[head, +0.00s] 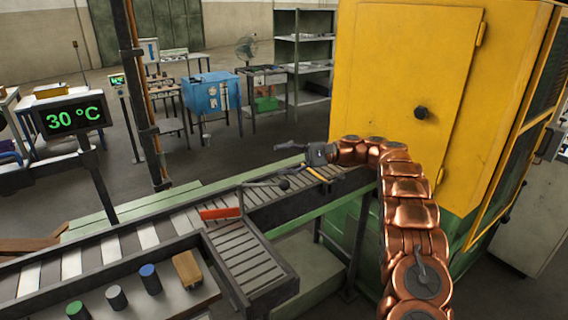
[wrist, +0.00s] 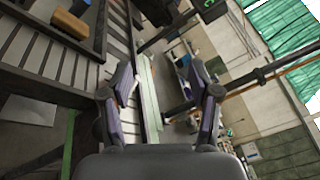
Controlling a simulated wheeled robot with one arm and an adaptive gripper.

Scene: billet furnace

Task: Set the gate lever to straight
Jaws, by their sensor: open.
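An orange-red gate plate (head: 220,213) stands across the roller conveyor at the junction of its branches. A thin dark rod runs right from near it, with a black knob (head: 284,184) by the conveyor edge. This looks like the gate lever, but I cannot be sure. A short yellow bar (head: 313,173) lies just right of the knob. My gripper (head: 290,150) is beyond and above the knob, apart from it, pointing left. In the wrist view my gripper (wrist: 165,100) has its fingers spread with nothing between them. I cannot make out the lever in the wrist view.
A yellow furnace cabinet (head: 408,100) stands close on the right. A dark post (head: 140,90) rises beyond the conveyor. A tray (head: 180,307) in front holds a brown block (head: 187,268) and several coloured cylinders.

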